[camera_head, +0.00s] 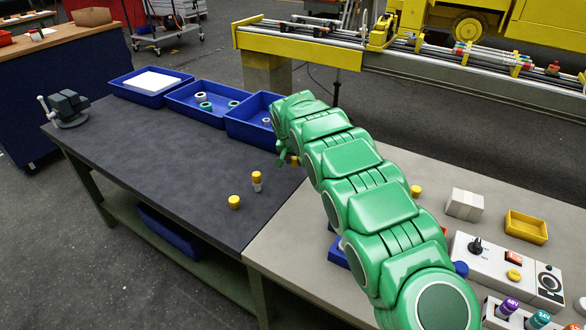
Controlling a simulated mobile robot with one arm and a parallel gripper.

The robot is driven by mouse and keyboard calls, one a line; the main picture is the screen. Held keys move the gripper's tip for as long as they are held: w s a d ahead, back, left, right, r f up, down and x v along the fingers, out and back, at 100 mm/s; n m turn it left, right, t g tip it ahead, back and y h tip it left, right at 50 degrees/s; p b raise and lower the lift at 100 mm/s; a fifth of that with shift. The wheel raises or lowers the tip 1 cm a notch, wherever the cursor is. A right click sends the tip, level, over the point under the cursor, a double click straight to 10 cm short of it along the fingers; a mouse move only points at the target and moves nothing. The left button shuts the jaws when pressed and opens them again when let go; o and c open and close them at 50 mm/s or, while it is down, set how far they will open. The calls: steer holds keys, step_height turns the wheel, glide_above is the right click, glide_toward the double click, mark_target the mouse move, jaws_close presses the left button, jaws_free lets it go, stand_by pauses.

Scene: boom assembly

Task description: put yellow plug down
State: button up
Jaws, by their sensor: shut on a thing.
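My green arm reaches over the bench from the lower right, and my gripper (284,158) is at its far end, above the dark bench top near the right blue bin. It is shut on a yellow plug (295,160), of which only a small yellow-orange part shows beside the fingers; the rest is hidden.
Blue bins (202,103) line the back of the dark bench (150,160); some hold ring-shaped parts. A vise (68,108) is at its left end. On the grey bench (300,240) are a yellow tray (526,227), white blocks (464,204) and a control box (505,270). The middle-left dark top is clear.

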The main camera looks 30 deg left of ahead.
mark_target(294, 173)
steer(key=shift+w+a+f, duration=0.4)
steer(key=shift+w+f, duration=0.05)
steer(key=shift+f, duration=0.25)
steer(key=shift+w+a+f, duration=0.35)
steer(key=shift+w+f, duration=0.05)
steer(key=shift+f, duration=0.25)
steer(key=shift+f, duration=0.1)
steer(key=shift+w+a+f, duration=0.2)
steer(key=shift+w, duration=0.05)
steer(key=shift+f, duration=1.5)
steer(key=shift+f, duration=0.15)
steer(key=o, duration=1)
steer(key=shift+v, duration=6.15)
